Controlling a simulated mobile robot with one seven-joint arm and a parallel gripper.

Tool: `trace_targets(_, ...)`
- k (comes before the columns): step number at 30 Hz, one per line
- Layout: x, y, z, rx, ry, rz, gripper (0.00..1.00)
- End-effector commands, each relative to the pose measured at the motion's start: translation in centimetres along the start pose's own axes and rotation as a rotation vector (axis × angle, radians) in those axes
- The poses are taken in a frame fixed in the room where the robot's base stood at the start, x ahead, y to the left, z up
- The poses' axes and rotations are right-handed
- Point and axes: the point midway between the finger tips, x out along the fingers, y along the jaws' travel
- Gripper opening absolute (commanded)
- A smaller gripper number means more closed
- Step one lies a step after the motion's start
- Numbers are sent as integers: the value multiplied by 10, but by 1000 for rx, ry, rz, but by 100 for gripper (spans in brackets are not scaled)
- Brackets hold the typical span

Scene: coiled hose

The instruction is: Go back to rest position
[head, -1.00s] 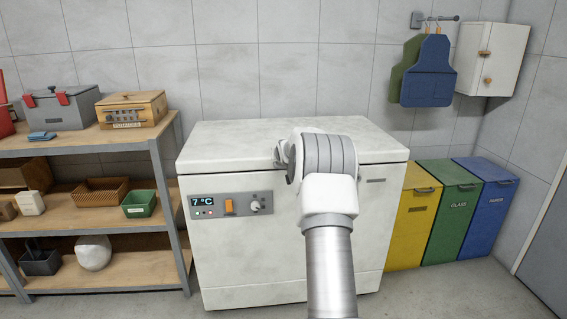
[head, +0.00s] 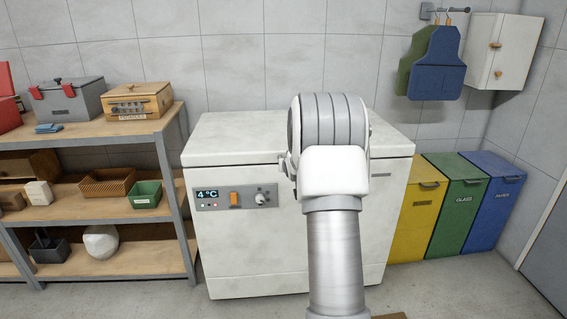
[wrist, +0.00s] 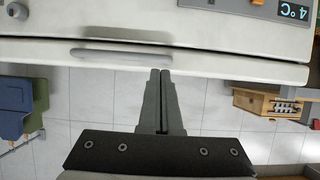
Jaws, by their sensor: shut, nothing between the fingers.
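My gripper (wrist: 160,75) shows in the wrist view with its two dark fingers together and nothing between them. The view there is upside down. Behind the fingertips is the front of the white chest freezer, with its handle (wrist: 120,55) just left of the fingertips; I cannot tell whether they touch. In the head view my arm (head: 335,180) rises in front of the freezer (head: 250,245) and hides its middle; the gripper itself is hidden there. The freezer lid is closed. Its display (head: 208,194) reads 4 °C, and an orange switch (head: 235,199) and a knob sit beside it.
A shelf unit (head: 100,205) with boxes and baskets stands left of the freezer. Yellow (head: 412,220), green (head: 458,205) and blue (head: 492,200) bins stand to the right. Aprons (head: 436,65) and a white cabinet (head: 505,50) hang above them. Floor shows in front.

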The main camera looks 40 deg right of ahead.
Motion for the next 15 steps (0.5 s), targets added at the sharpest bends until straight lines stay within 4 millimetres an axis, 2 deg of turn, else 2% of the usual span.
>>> trace_targets(7, -2, 0, 2, 0, 1, 0, 0)
trace_targets(10, -9, -6, -2, -4, -6, -5, 0)
trace_targets(13, -28, -23, -11, -15, -28, -18, 0)
trace_targets(15, -51, -39, -18, -27, -53, -32, 0)
